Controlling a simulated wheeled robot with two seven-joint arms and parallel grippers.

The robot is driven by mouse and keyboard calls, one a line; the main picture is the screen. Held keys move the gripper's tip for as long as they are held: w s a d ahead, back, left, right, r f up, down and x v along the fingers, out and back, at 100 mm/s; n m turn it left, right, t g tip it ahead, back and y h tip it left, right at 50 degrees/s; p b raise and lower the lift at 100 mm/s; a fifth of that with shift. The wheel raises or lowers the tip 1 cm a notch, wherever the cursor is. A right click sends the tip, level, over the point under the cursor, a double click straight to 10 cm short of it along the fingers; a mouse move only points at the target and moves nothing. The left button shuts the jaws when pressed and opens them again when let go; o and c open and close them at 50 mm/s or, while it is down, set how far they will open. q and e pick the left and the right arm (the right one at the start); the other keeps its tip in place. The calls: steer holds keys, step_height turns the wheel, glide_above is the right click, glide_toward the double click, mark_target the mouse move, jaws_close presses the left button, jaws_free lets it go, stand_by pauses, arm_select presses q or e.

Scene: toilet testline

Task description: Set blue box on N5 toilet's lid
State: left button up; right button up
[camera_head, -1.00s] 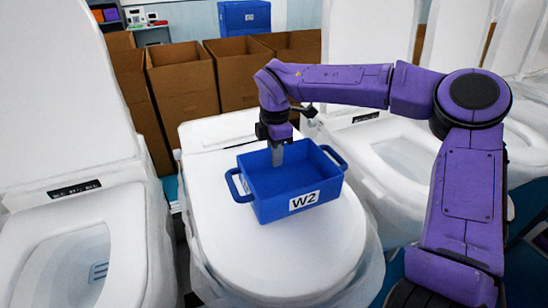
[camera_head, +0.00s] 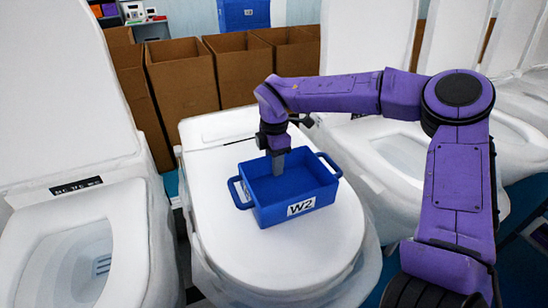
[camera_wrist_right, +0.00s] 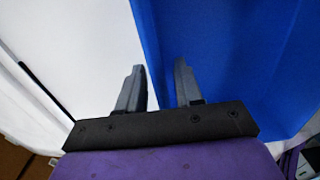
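The blue box (camera_head: 286,190), labelled W2 and with a handle at each end, sits upright on the closed white lid (camera_head: 280,250) of the middle toilet. No N5 label is readable. My right gripper (camera_head: 277,163) points down at the box's far wall, and one finger shows against the inside of the box. In the right wrist view, the two grey fingers (camera_wrist_right: 158,88) are apart. The edge of the blue box (camera_wrist_right: 225,60) runs between them, with one finger over the white lid and the other over the blue. My left gripper is not in view.
An open-lidded toilet (camera_head: 75,240) stands to the left, and more open toilets (camera_head: 405,155) stand to the right behind my right arm. Open cardboard boxes (camera_head: 183,92) line the back. Another blue bin (camera_head: 243,14) stands beyond them. The lid's front is clear.

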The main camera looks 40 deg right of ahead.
steer(key=shift+w+r, duration=0.1)
steer(key=shift+r, duration=0.35)
step_height(320, 180, up, 11)
steer(key=shift+f+b, duration=0.1)
steer(key=shift+b, duration=1.05)
steer(key=shift+r, duration=0.3)
